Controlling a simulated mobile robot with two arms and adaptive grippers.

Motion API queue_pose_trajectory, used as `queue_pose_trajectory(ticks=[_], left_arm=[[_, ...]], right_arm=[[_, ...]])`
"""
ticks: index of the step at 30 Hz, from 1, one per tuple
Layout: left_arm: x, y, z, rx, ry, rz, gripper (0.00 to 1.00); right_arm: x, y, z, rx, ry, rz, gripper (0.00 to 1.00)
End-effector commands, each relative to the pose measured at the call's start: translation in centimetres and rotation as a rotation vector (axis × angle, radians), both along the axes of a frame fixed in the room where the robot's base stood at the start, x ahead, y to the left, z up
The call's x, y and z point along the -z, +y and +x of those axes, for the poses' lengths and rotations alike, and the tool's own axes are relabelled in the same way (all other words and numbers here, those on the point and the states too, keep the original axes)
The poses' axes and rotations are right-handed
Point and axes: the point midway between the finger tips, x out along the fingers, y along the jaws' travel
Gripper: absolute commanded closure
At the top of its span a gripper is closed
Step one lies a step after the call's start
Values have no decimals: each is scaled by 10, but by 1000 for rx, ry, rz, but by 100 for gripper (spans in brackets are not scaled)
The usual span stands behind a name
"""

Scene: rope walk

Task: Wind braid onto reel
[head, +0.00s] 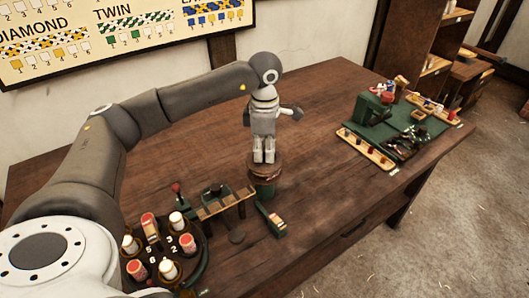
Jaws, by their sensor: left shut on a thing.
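My left gripper (264,157) reaches over the table from the left and points straight down. Its fingers are shut at the top of what looks like the reel (258,174), a round brown wooden piece on a dark green base (263,190). The fingers hide part of its top. The braiding stand (151,233) is at the lower left, a dark round plate with several numbered bobbins in red, white and cream. I cannot make out the braid. My right gripper is not in view.
A wooden slotted rack (225,204) and a red-knobbed lever (177,188) stand beside the bobbins. A small green block (271,219) lies in front of the reel. A green mat (420,130) with a green machine (372,109) and trays is at right. The table's middle right is clear.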

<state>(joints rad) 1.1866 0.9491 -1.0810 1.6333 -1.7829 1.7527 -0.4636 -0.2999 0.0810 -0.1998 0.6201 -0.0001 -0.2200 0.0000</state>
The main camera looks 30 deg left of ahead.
Motion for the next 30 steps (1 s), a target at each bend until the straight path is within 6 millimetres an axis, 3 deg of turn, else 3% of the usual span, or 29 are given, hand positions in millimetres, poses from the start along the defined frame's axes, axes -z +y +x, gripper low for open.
queue_pose_trajectory(ticks=[15, 30], left_arm=[[-2, 1, 1, -462, -6, 0, 100], [-2, 1, 1, -673, -5, 0, 100]], right_arm=[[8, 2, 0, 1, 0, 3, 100], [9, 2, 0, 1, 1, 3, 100]])
